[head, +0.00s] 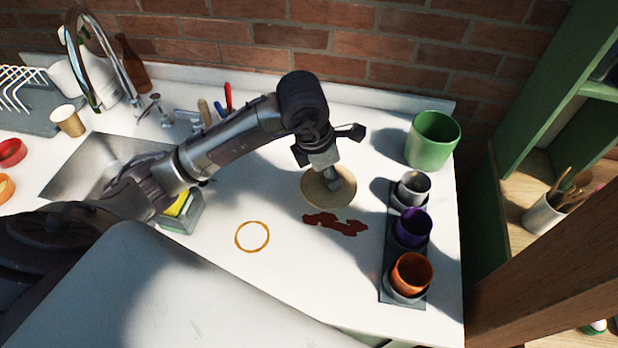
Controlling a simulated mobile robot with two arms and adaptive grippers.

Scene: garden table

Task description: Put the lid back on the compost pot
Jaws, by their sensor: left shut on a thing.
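The compost pot appears to be the green pot (424,153) at the back right of the white counter. It stands upright with its top open. The lid is a round, light wooden disc (313,192) left of the pot and in front of it. My left gripper (333,180) reaches down over the lid and is shut on it near its middle. The fingers hide the part they grip. I cannot tell whether the lid touches the counter or is slightly raised. My right gripper is not in view.
A dark tray (391,255) with grey, purple and orange cups stands in front of the pot. A dark red spill (335,224) and an orange ring stain (252,236) mark the counter. The sink (88,172) and faucet are left; green shelving is right.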

